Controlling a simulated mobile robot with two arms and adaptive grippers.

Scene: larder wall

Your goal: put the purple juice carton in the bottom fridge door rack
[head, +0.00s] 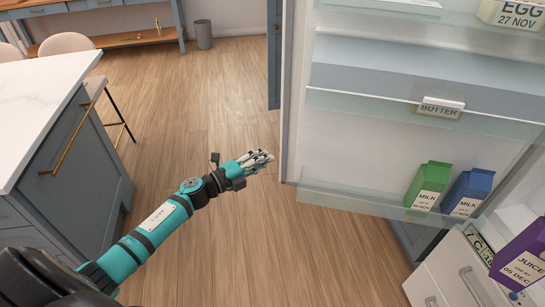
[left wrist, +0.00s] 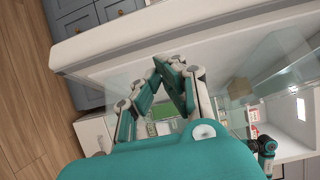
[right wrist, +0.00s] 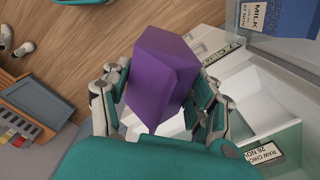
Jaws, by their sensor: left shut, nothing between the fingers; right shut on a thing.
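The purple juice carton (head: 521,262) is at the lower right edge of the head view, its label reading JUICE, 05 DEC. In the right wrist view my right gripper (right wrist: 160,95) is shut on the purple carton (right wrist: 160,70), with a finger on each side. The bottom fridge door rack (head: 340,199) is a clear bin on the open door. It holds a green milk carton (head: 428,185) and a blue milk carton (head: 468,193) at its right part; its left part is empty. My left gripper (head: 262,160) is shut and empty, left of the rack; it also shows in the left wrist view (left wrist: 170,68).
A middle door rack with a BUTTER label (head: 438,108) is above. A top rack holds an EGG carton (head: 510,14). White drawers (head: 460,285) stand at lower right. A counter island (head: 70,150) is at left, with open wooden floor between.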

